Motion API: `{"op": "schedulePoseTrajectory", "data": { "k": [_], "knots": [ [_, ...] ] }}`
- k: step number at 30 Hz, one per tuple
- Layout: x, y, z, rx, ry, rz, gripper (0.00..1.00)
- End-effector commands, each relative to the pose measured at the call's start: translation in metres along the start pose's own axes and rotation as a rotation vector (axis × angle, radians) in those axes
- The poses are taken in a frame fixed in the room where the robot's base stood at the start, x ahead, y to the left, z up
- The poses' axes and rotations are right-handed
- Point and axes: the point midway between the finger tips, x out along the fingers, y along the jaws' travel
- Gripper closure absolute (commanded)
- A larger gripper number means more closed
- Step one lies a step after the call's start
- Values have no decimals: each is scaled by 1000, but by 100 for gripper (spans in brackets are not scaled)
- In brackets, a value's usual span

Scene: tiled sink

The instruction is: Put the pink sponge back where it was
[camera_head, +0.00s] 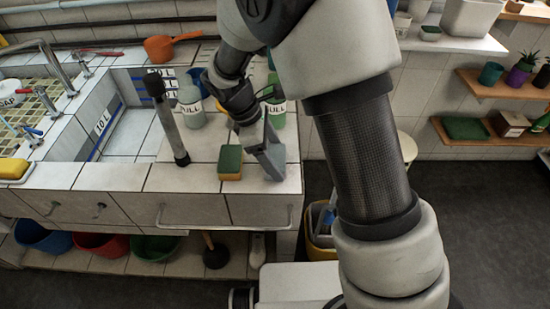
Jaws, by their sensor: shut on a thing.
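I see no pink sponge in the head view. A sponge with a green top and an orange-yellow side (230,163) stands on the white tiled counter (190,178), near its front edge. My gripper (266,152) reaches down over the counter's right end, just right of that sponge. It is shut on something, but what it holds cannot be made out. A grey angular shape shows at its end. A yellow sponge (13,168) lies at the counter's far left.
The tiled basin (130,125) is to the left, and an orange pot (160,48) is at the back. Coloured bowls (100,242) sit below.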

Motion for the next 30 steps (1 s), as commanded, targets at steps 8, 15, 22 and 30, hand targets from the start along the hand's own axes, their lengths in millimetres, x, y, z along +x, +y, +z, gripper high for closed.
{"op": "schedulePoseTrajectory", "data": {
  "k": [8,15,22,30],
  "knots": [
    [3,0,-2,1,1,1,45],
    [6,0,-3,1,1,1,8],
    [5,0,-2,1,1,1,8],
    [-22,1,-1,0,3,5,8]
  ]
}}
